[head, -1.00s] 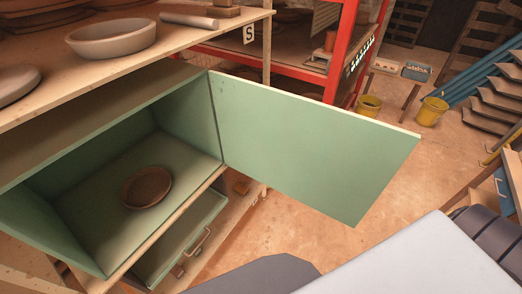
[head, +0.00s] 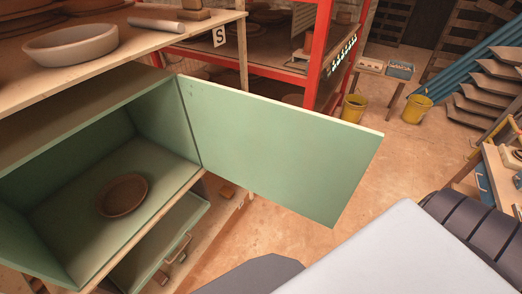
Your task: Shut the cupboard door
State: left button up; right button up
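The green cupboard (head: 105,184) is at the left in the head view, open at its front. Its green door (head: 275,145) stands wide open, hinged at the cupboard's right edge and reaching out to the right. A brown clay bowl (head: 123,194) sits on the cupboard floor. No gripper fingers show. A light grey and dark ribbed part of my own arm fills the lower right, apart from the door in the picture.
A green drawer (head: 160,245) below the cupboard is partly pulled out, with a handle. A worktop (head: 105,69) above carries a pale bowl (head: 70,44). A red rack (head: 318,55) and yellow buckets (head: 354,107) stand behind.

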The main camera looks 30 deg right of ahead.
aim_at(310, 164)
jog(key=k+l+u, duration=0.2)
jog(key=l, duration=0.25)
jog(key=l+u, duration=0.2)
jog(key=l, duration=0.25)
jog(key=l+u, duration=0.15)
jog(key=l, duration=0.25)
jog(key=k+l+u, duration=0.2)
jog(key=l, duration=0.15)
jog(key=l+u, duration=0.15)
jog(key=l, duration=0.2)
jog(key=l+u, duration=0.3)
jog(key=l, duration=0.35)
jog(key=l+u, duration=0.3)
jog(key=l, duration=0.35)
